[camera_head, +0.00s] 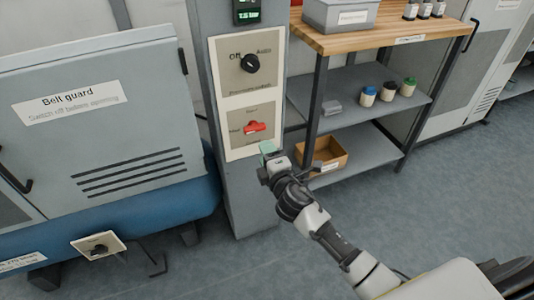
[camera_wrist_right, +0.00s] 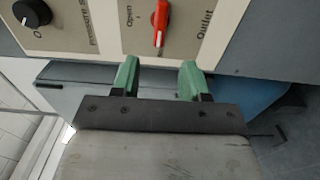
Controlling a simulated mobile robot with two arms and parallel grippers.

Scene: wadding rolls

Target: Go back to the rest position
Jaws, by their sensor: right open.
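My right gripper (camera_head: 268,150) is in front of the grey control column, just below the lower panel with the red handle (camera_head: 255,127). In the right wrist view its two green fingers (camera_wrist_right: 160,80) are apart with nothing between them. The red handle also shows in that view (camera_wrist_right: 160,22), beyond the fingertips and apart from them. It lies across in the head view. My left gripper is in neither view.
A black knob (camera_head: 250,63) sits on the upper panel. The belt guard (camera_head: 100,120) stands left of the column. A shelf unit (camera_head: 370,90) with jars and a cardboard box (camera_head: 325,157) stands close on the right. The floor (camera_head: 450,190) in front is clear.

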